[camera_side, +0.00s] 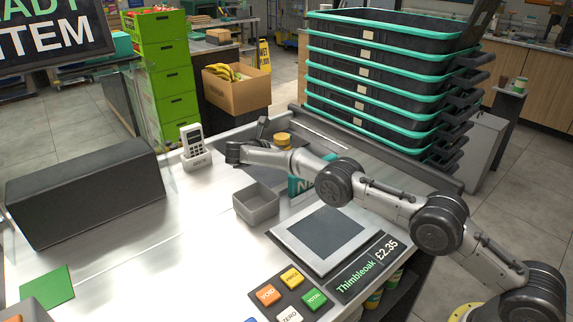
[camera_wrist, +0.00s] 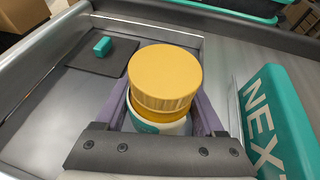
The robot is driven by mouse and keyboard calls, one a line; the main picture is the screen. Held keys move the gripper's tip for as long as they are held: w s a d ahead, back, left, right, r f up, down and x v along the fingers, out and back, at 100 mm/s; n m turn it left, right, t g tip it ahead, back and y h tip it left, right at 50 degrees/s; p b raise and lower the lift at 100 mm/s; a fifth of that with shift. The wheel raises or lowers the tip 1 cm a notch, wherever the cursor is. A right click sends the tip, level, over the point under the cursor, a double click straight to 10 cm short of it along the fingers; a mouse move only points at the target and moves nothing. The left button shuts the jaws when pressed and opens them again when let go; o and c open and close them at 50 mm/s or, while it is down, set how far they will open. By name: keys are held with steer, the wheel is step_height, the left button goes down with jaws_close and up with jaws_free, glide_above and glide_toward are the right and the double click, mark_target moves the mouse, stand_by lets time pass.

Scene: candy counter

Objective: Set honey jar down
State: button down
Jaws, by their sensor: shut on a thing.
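The honey jar (camera_wrist: 165,78) has a ribbed yellow lid and a pale body with a teal label. My gripper (camera_wrist: 160,108) is shut on it, with a finger on either side below the lid. The jar looks upright in the wrist view. Its base is hidden, so I cannot tell whether it touches the surface below. In the side view, the yellow jar (camera_side: 283,140) shows behind my arm, near the back of the counter.
A teal NEXT divider (camera_wrist: 277,120) stands close to the right of the jar. A small green block (camera_wrist: 102,46) lies on a dark mat (camera_wrist: 88,62) to the left. In the side view, a grey open bin (camera_side: 257,207) and stacked crates (camera_side: 385,100) stand nearby.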

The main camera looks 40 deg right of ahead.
steer(key=shift+f, duration=2.8)
steer(key=shift+f, duration=0.15)
jaws_free()
steer(key=shift+f, duration=0.1)
